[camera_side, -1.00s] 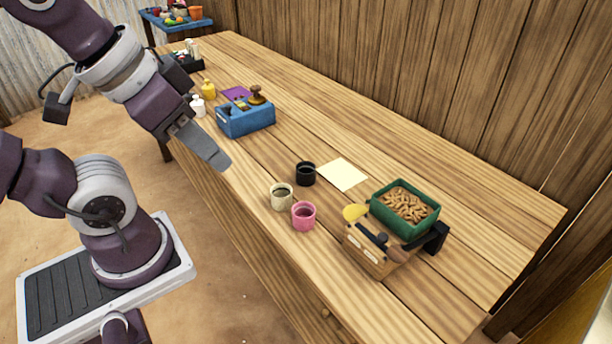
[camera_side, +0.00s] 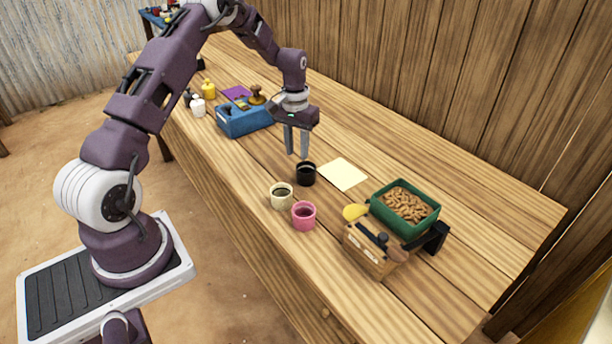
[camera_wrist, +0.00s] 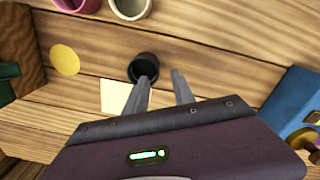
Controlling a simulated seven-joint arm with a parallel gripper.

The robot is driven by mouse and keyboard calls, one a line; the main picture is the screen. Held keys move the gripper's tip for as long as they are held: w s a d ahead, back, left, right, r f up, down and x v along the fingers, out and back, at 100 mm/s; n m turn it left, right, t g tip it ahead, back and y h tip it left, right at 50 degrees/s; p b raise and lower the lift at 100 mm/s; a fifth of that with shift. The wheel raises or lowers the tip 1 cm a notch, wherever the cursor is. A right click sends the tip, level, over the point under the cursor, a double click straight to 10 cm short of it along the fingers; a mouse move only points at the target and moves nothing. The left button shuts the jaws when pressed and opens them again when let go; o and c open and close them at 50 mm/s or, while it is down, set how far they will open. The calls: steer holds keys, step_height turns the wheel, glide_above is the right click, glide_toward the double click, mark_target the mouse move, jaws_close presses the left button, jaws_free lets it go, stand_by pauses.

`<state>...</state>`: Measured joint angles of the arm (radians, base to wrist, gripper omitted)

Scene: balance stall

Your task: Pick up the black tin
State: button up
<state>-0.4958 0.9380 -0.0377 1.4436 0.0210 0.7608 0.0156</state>
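The black tin (camera_side: 306,175) stands upright on the wooden table, between the cream tin and the pale yellow sheet. It also shows in the wrist view (camera_wrist: 144,66), partly covered by one finger. My gripper (camera_side: 297,156) points down just above the tin, with its fingertips near the tin's rim. In the wrist view my gripper (camera_wrist: 163,78) has its two fingers apart with nothing between them. One finger lies over the tin and the other is to its right. I cannot tell whether a fingertip touches the tin.
A cream tin (camera_side: 282,196) and a pink tin (camera_side: 304,215) stand close in front. A pale yellow sheet (camera_side: 343,174) lies to the right. A green box (camera_side: 428,222) and wooden crate (camera_side: 366,255) stand farther right. A blue box (camera_side: 244,124) is behind left.

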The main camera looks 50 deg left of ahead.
mark_target(299, 165)
steer(key=f, duration=0.5)
steer(key=shift+d+f, duration=0.35)
steer(key=shift+f, duration=0.05)
steer(key=shift+c, duration=0.4)
jaws_close()
steer(key=shift+r, duration=0.1)
